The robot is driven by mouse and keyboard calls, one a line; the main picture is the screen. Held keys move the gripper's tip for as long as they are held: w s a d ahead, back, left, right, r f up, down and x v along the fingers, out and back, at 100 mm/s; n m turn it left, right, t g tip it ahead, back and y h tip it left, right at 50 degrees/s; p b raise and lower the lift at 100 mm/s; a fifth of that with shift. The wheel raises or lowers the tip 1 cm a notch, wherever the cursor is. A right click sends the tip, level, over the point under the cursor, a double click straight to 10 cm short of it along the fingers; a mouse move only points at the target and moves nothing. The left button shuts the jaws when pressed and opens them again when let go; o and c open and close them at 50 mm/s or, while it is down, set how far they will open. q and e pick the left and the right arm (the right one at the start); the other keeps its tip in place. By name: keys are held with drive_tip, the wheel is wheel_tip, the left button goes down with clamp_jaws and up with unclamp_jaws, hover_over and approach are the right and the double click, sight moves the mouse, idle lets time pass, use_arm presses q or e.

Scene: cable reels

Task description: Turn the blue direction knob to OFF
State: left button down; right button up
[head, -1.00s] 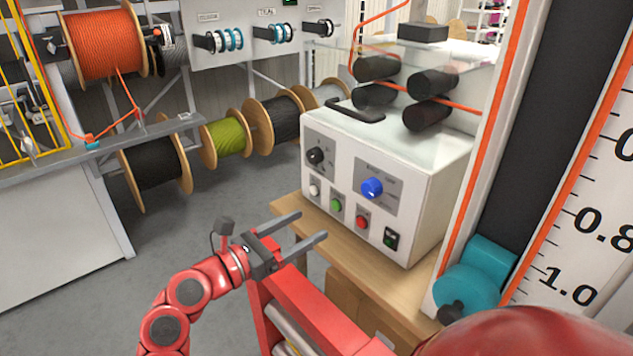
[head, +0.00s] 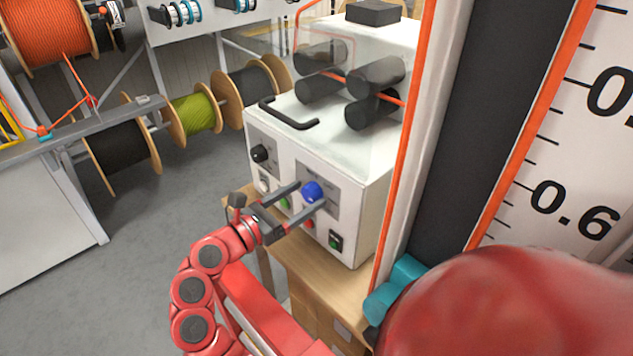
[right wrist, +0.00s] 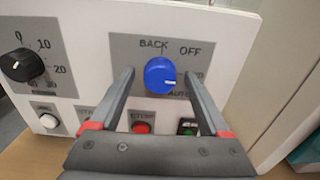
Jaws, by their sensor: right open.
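The blue direction knob (head: 312,191) is on the front panel of a white machine box (head: 365,207). In the right wrist view the knob (right wrist: 160,74) sits between the fingers, under the labels BACK and OFF. My right gripper (right wrist: 157,80) is open, with one finger on each side of the knob. In the head view the gripper (head: 311,194) reaches the panel. I cannot tell if the fingers touch the knob. My left gripper is not in view.
A black dial (right wrist: 22,65) is left of the knob. Below are a white button (right wrist: 48,121), a red button (right wrist: 142,127) and a green-lit switch (right wrist: 187,127), close under the fingers. A ruled column (head: 470,130) stands right of the box.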

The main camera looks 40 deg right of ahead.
drive_tip(key=shift+d, duration=0.2)
drive_tip(key=shift+a, duration=0.1)
drive_tip(key=shift+c, duration=0.9)
clamp_jaws()
